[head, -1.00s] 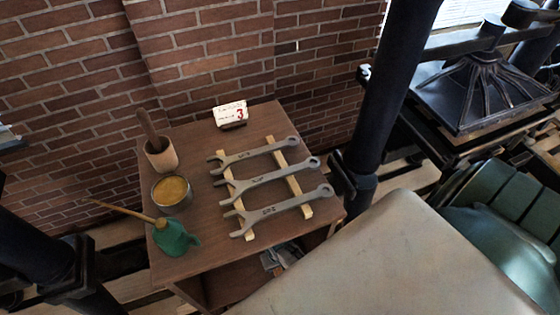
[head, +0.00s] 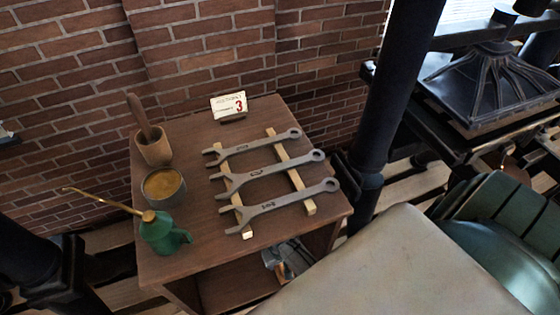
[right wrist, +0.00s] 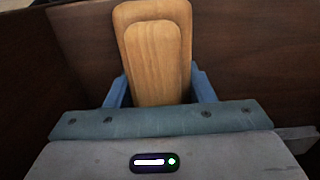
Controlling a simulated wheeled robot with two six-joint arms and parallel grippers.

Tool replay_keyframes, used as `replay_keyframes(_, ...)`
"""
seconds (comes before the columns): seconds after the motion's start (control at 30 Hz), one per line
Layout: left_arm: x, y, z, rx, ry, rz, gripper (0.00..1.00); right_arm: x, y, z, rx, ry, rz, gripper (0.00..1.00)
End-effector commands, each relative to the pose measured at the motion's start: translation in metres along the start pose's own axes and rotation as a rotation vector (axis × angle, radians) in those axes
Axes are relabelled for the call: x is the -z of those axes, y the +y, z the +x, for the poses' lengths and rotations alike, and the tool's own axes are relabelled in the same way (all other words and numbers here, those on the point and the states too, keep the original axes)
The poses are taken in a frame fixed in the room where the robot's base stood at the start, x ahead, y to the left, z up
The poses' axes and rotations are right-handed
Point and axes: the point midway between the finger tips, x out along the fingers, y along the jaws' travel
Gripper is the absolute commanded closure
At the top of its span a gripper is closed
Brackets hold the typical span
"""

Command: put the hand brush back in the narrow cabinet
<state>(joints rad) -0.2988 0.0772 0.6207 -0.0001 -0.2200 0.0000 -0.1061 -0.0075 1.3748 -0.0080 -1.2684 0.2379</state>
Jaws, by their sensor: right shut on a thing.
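The narrow cabinet (head: 175,268) is dark brown wood with an open front below its top. The hand brush (right wrist: 157,50) shows in the right wrist view as a pale wooden piece. My right gripper (right wrist: 160,90) is shut on it between two blue fingers. Dark brown wood panels (right wrist: 80,40) stand behind and beside the brush. In the head view only a small grey-blue part of the right gripper (head: 282,262) shows at the right side of the cabinet's opening. The brush's bristles are hidden. My left gripper is not in view.
On the cabinet top are several wrenches (head: 262,174) on wooden strips, a mortar (head: 155,148), a tin (head: 163,188), a green oil can (head: 163,232) and a number 3 card (head: 229,106). A black press column (head: 385,110) stands to the right. A brick wall (head: 200,50) is behind.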

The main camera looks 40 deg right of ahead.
Motion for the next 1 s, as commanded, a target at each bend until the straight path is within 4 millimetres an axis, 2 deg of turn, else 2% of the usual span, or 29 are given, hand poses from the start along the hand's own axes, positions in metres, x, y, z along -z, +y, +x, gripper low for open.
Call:
replay_keyframes(0.07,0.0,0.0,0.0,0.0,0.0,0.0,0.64,0.0,0.0,0.001,0.0,0.0,0.0,0.88)
replay_keyframes(0.1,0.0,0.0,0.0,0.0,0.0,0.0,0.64,0.0,0.0,0.001,0.0,0.0,0.0,0.49)
replay_keyframes(0.2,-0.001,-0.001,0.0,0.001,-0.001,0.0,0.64,0.0,0.0,0.001,0.0,0.0,0.0,0.3)
replay_keyframes(0.47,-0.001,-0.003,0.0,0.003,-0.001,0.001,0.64,0.0,0.0,0.001,0.0,0.0,0.0,0.29)
replay_keyframes(0.63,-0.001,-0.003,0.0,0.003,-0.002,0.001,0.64,0.001,0.0,-0.009,0.001,0.002,0.0,0.29)
replay_keyframes(0.77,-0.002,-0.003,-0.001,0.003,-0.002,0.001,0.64,0.001,0.0,-0.031,0.001,0.005,0.0,0.29)
replay_keyframes(1.0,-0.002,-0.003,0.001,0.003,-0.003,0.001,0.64,0.001,-0.001,-0.081,0.001,0.004,0.0,0.29)
